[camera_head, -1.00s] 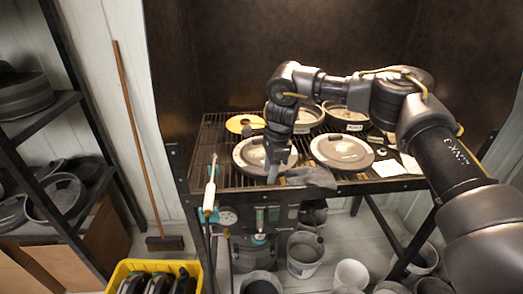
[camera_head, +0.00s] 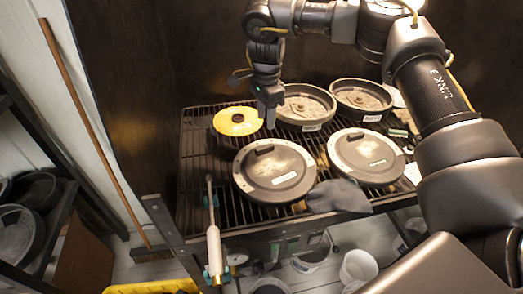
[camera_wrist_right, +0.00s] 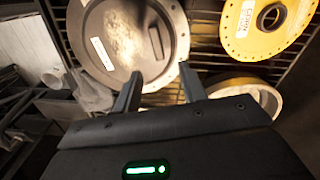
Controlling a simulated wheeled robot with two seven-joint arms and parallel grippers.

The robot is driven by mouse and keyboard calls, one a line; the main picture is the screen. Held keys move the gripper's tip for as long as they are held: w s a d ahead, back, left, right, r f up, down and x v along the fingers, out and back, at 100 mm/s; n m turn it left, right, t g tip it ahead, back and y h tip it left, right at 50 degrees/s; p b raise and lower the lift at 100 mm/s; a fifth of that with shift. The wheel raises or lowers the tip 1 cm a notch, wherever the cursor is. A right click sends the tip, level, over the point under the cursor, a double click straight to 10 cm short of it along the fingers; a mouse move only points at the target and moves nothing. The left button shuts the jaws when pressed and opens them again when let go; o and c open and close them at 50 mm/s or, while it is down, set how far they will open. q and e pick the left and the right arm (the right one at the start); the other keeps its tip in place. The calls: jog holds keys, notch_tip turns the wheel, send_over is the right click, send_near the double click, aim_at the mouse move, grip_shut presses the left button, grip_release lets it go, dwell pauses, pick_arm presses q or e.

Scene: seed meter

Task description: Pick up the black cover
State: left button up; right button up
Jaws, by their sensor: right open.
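Two round dark-rimmed covers with worn grey-brown faces and white labels lie flat on the rack: a left cover (camera_head: 274,170) and a right cover (camera_head: 366,156). I cannot tell for certain which one is the black cover. My right gripper (camera_head: 268,122) points down above the rack, behind the left cover and beside the yellow disc (camera_head: 237,121). In the right wrist view the gripper (camera_wrist_right: 160,88) is open and empty, with its fingertips over the edge of a labelled cover (camera_wrist_right: 130,35). My left gripper is not in view.
Two open round housings, left (camera_head: 304,106) and right (camera_head: 361,98), stand behind the covers. A grey cloth (camera_head: 338,197) lies at the rack's front edge. A white-handled tool (camera_head: 213,245) is at the front left. Dark panels enclose the rack's back and left side.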

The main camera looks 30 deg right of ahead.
aim_at(266, 146)
jog(key=f, duration=0.1)
jog(key=s+f+p, duration=0.1)
jog(key=f, duration=0.1)
jog(key=shift+s, duration=0.2)
jog(key=shift+w+f, duration=0.65)
jog(key=shift+f, duration=0.35)
jog(key=shift+s+p, duration=0.25)
jog(key=shift+p, duration=0.1)
jog(key=shift+s+f+p, duration=0.25)
jog(key=shift+f+p, duration=0.6)
jog(key=shift+p, duration=0.2)
jog(key=f, duration=0.2)
jog(key=shift+w+f+p, duration=0.25)
jog(key=shift+f+p, duration=0.05)
jog(key=shift+p, duration=0.05)
jog(key=shift+d+f, duration=0.1)
jog(key=shift+f, duration=0.35)
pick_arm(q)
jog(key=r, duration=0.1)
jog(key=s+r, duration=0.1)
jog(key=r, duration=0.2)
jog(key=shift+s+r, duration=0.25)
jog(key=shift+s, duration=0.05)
